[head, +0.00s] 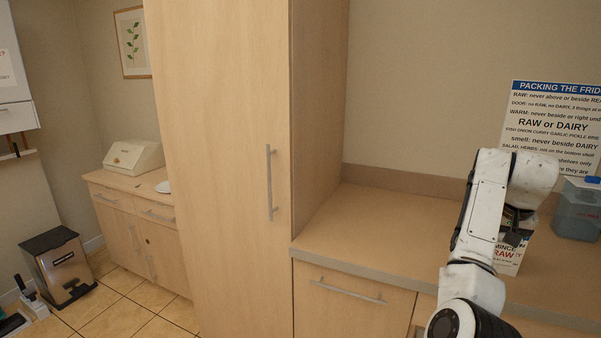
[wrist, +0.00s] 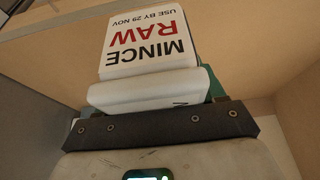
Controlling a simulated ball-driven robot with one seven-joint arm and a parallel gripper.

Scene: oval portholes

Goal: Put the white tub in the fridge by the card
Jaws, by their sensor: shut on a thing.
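The white tub (head: 507,257) is at the right over the worktop, partly hidden by my arm. Its label in the wrist view (wrist: 148,45) reads MINCE, RAW, USE BY 29 NOV. My gripper (head: 516,228) is shut on the tub; its fingertips are mostly hidden. I cannot tell whether the tub touches the worktop. The card (head: 550,125), headed PACKING THE FRID…, is on the wall at the right, partly cut off and covered by my arm. It says RAW never above or beside REA…, and DOOR no RAW, no DAIRY. No open fridge shows.
A tall wooden cabinet (head: 222,150) with a shut door stands left of the worktop (head: 385,225). A grey-blue container (head: 577,212) is close to the tub's right. The worktop's left part is clear. A bread bin (head: 133,157) and pedal bin (head: 60,266) are farther left.

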